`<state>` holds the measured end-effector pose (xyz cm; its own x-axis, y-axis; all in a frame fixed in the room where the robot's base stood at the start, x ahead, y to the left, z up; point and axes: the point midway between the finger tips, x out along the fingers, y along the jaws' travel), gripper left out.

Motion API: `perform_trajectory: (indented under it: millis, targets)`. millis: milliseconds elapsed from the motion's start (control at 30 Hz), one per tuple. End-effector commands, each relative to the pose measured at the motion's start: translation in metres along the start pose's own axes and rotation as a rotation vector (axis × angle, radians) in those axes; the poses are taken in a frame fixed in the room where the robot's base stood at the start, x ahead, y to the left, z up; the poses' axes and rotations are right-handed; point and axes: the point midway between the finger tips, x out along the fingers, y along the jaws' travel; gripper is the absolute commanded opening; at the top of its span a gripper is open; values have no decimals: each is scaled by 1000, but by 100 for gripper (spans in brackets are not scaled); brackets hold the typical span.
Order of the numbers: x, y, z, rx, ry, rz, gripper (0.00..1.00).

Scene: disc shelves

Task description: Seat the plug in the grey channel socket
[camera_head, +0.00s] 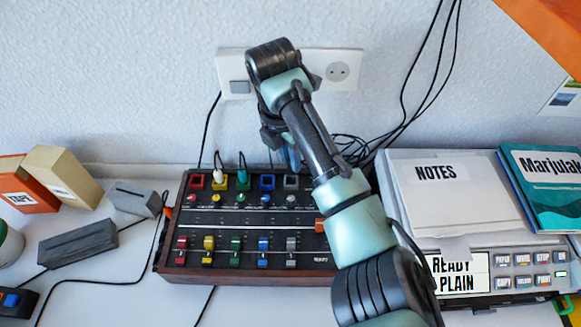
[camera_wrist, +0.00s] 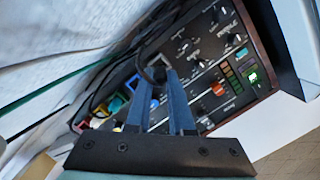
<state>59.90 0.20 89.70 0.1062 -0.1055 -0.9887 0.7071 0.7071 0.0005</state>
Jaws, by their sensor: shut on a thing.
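The mixer (camera_head: 250,225) lies on the desk, with a row of coloured sockets along its back edge. The grey channel socket (camera_head: 291,183) is at the right end of that row, right of the blue socket (camera_head: 267,183). My gripper (camera_wrist: 156,76) is above the back right part of the mixer, its blue fingers shut on a dark plug (camera_wrist: 157,66) with a dark cable. In the head view my arm mostly hides the gripper and the plug. The plug appears apart from the grey socket, but its exact height is hard to tell.
A white plug (camera_head: 219,172) stands at the yellow socket and a teal plug (camera_head: 242,172) at the green one. Loose black cables (camera_head: 350,148) lie behind the mixer. A NOTES box (camera_head: 450,200) stands to the right. A dark grey block (camera_head: 78,243) lies left.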

Motion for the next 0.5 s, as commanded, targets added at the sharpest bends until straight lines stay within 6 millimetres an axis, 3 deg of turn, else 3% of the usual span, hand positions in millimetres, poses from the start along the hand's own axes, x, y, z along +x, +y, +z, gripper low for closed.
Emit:
perform_trajectory:
  millis: [300,500]
  targets:
    - [34,-1,-6,-1,1,-2,0]
    - [35,0,-6,-1,0,-1,0]
